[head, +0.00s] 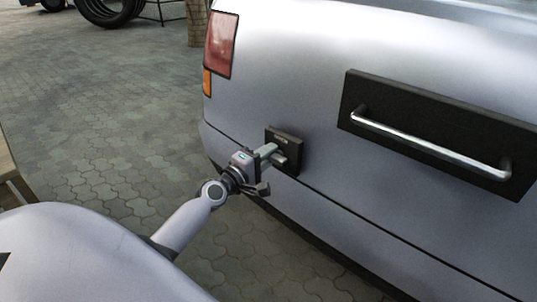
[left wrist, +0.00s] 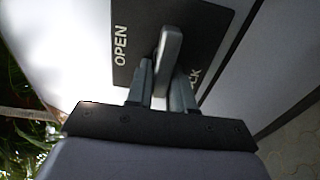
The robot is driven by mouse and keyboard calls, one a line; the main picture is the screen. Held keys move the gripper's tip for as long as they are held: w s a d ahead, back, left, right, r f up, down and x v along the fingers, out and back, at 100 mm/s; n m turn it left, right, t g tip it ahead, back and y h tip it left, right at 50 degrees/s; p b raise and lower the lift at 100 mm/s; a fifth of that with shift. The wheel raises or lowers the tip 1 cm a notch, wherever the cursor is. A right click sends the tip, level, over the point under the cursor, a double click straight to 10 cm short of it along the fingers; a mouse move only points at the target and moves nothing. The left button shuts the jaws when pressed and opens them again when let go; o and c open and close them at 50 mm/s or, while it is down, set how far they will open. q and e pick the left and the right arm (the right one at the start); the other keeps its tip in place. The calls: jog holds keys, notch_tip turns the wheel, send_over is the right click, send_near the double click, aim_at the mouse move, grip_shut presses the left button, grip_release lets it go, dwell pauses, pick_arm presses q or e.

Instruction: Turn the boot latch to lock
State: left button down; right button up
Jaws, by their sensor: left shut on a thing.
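The boot latch is a grey lever on a dark plate (head: 288,139) at the left rear of the silver car boot. In the left wrist view the lever (left wrist: 168,55) stands between my two fingers. The plate (left wrist: 190,20) reads "OPEN" on its left; on the right only the end of a word, "CK", shows beside a finger. The lever lies between the two words. My left gripper (head: 270,158) is at the plate; it also shows in the left wrist view (left wrist: 163,80), shut on the lever. My right gripper is not in view.
A long silver handle (head: 430,143) on a black panel (head: 361,90) is to the right of the latch. A red tail light (head: 221,45) is above left. Paved ground (head: 100,130) lies open to the left, with tyres (head: 108,10) at the back.

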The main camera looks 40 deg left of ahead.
pick_arm(q)
jog(key=c, duration=1.1)
grip_release()
jog(key=shift+s+a, duration=0.2)
jog(key=shift+s, duration=1.6)
jog(key=shift+s+a, duration=0.15)
jog(key=shift+s, duration=1.6)
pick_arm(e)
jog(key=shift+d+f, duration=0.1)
pick_arm(q)
jog(key=shift+d, duration=0.1)
